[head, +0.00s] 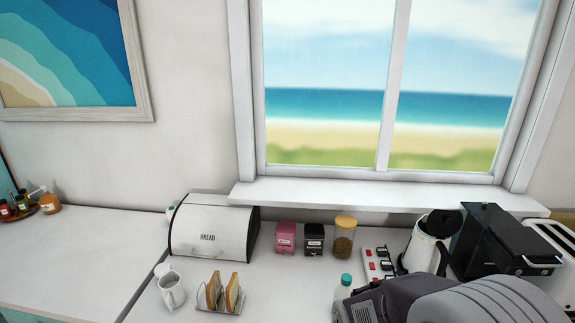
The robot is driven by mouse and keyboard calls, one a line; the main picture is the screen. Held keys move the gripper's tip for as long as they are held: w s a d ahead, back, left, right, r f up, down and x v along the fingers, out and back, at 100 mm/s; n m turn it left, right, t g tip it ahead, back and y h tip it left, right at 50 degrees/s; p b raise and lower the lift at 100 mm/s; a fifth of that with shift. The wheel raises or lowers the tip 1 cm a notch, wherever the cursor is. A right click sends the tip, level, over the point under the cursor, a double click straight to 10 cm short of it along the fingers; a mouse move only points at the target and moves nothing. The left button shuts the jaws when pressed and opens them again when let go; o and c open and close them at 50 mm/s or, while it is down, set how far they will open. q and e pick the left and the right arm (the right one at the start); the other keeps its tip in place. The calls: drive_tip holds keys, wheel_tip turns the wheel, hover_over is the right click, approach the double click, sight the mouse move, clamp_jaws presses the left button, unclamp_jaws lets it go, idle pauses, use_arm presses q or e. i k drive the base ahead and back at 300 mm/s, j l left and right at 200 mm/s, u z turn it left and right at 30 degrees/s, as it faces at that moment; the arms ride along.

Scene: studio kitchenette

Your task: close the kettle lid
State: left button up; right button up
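A grey arm link of mine fills the lower right corner, in front of the kettle, and hides the counter there. Neither of my grippers shows in the head view.
A black coffee machine (500,250) stands close to the kettle's right, with a white toaster (553,245) beyond. A red-switched power strip (377,265) lies left of the kettle. Jars, a bread box (213,230), a toast rack (220,306) and a white jug (171,291) stand further left.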

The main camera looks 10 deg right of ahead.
sight(442, 225)
drive_tip(key=z, duration=1.65)
